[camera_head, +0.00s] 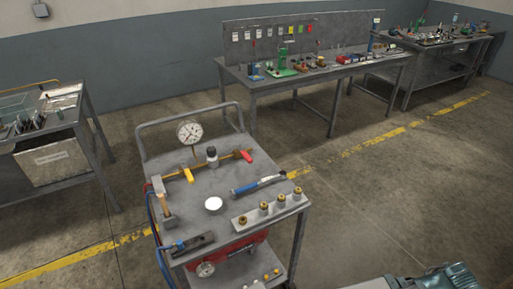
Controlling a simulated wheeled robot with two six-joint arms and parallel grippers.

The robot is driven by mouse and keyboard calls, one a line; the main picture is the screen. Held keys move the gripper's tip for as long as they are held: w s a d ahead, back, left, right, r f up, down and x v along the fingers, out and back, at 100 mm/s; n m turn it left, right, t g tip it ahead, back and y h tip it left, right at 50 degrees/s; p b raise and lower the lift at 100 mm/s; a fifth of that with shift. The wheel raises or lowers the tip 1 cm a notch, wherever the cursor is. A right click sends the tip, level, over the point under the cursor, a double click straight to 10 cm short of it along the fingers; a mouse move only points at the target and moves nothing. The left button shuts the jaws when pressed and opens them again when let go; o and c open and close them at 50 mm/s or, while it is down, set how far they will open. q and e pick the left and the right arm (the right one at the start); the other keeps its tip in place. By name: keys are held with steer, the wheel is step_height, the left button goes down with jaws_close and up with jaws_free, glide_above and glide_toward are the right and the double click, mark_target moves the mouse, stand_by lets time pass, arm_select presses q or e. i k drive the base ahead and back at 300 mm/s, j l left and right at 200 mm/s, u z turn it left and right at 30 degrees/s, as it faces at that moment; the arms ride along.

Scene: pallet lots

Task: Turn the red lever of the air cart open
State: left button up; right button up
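The air cart (215,185) stands in the centre foreground, a grey-topped trolley with a tubular handle at its back. A brass pipe runs across the back part of its top. The red lever (247,156) sits at the right end of this pipe, slanting down to the right. A yellow lever (188,175) is at the pipe's left part. A round pressure gauge (190,131) stands above the pipe, with a dark-and-white fitting (212,156) to its right. Neither of my grippers is in view.
On the cart top lie a blue cylinder tool (259,185), a white disc (213,203) and a block with several brass fittings (270,211). Workbenches (310,75) stand behind, another table (50,155) at left. A teal-grey object (452,276) is cut off at lower right. Floor right of the cart is clear.

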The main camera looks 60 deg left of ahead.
mark_target(246, 156)
steer(key=i+u, duration=0.35)
steer(key=i+l+u, duration=0.1)
steer(key=i+u, duration=0.5)
steer(key=u, duration=0.15)
steer(key=i+u, duration=0.2)
steer(key=u, duration=0.2)
steer(key=i+u, duration=0.2)
steer(key=u, duration=0.15)
